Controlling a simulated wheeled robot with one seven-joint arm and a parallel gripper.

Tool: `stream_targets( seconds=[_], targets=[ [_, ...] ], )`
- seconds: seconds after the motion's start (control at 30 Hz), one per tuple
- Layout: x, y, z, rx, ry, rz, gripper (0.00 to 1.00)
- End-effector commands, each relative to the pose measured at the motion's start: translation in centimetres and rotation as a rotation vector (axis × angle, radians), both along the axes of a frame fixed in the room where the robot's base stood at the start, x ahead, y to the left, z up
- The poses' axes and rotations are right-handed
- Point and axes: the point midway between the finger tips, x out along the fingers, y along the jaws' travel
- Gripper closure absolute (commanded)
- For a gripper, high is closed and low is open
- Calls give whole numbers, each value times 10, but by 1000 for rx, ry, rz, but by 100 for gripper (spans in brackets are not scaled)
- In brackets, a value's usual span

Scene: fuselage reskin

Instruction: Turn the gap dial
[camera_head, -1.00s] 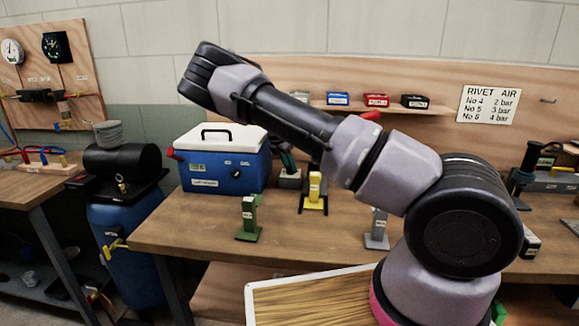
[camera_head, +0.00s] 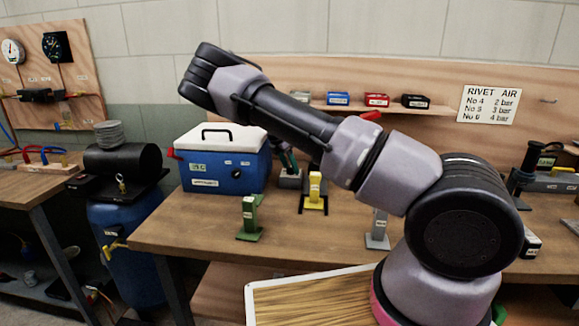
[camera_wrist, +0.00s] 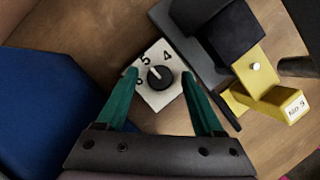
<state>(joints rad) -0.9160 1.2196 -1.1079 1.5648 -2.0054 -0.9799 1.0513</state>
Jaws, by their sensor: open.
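The gap dial is a black round knob (camera_wrist: 160,77) on a white plate (camera_wrist: 155,99) marked 4, 5 and 6 in the wrist view. Its white pointer line faces up and left, roughly at the 5. My gripper (camera_wrist: 159,74) is open, with one green finger on each side of the knob. I cannot tell whether either finger touches it.
A blue cool box (camera_head: 225,172) with a white lid stands close left of my gripper. A yellow tool (camera_head: 315,187) stands close right; it also shows in the wrist view (camera_wrist: 275,98). Green (camera_head: 249,220) and grey (camera_head: 377,232) tools stand nearer the bench's front.

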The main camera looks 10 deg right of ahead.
Motion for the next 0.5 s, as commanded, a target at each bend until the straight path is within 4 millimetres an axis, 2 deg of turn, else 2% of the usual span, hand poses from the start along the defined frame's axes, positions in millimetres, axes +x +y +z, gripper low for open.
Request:
stream_targets(
  seconds=[0.17,0.5],
  targets=[
    [-3,8,20,2,-3,2,31],
    [-15,31,80,2,-2,2,31]
  ],
)
